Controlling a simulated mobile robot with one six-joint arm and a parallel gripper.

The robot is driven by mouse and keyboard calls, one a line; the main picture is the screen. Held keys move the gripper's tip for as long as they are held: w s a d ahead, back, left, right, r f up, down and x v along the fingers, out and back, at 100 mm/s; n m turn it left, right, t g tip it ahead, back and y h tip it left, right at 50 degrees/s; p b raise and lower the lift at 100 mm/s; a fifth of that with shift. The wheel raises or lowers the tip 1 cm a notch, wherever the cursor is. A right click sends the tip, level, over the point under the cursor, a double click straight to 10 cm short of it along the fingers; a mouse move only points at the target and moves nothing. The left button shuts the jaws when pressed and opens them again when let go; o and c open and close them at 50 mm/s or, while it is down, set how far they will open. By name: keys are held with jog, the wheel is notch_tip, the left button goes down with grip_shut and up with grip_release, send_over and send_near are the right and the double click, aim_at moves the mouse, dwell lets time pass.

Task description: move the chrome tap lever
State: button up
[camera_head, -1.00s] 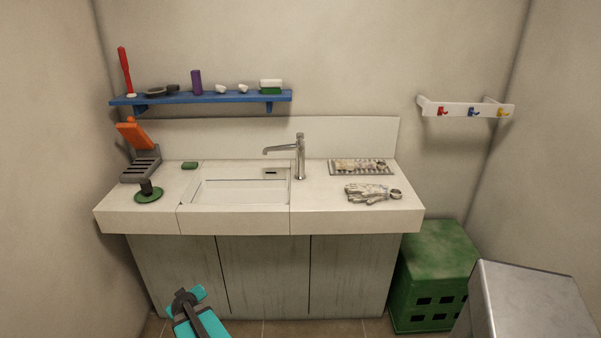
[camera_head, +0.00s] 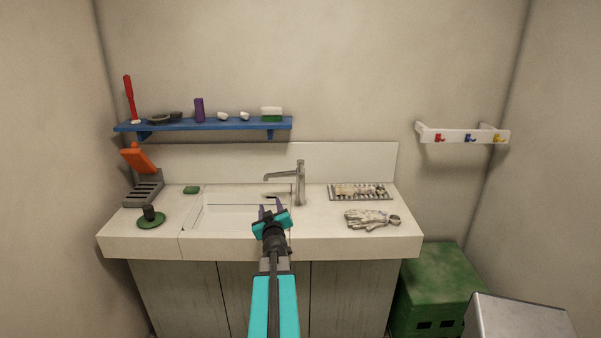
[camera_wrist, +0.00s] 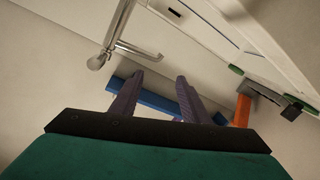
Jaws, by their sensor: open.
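The chrome tap (camera_head: 300,184) stands upright at the back of the sink (camera_head: 220,222), its spout reaching left. Its lever (camera_head: 300,163) is at the top, small and hard to tell from the body. In the wrist view the tap (camera_wrist: 115,35) appears turned over, at upper left, with its top end (camera_wrist: 97,62) toward the left finger. My gripper (camera_head: 271,207) is over the front right of the sink, left of and nearer than the tap. Its two purple fingers are apart and empty, also in the wrist view (camera_wrist: 160,77). They appear clear of the tap.
A blue shelf (camera_head: 215,125) with several items is on the wall above. A green crate (camera_head: 435,285) is at right.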

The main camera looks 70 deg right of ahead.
jog(key=m+g+h, duration=0.1)
jog(key=g+h, duration=0.1)
send_near(302, 176)
jog(key=a, duration=0.1)
jog(key=shift+s+r+p, duration=0.1)
jog(key=shift+s+p, duration=0.1)
jog(key=shift+p, duration=0.2)
jog(key=shift+w+d, duration=0.1)
jog(key=shift+p+x, duration=0.6)
jog(key=shift+x, duration=6.2)
grip_shut()
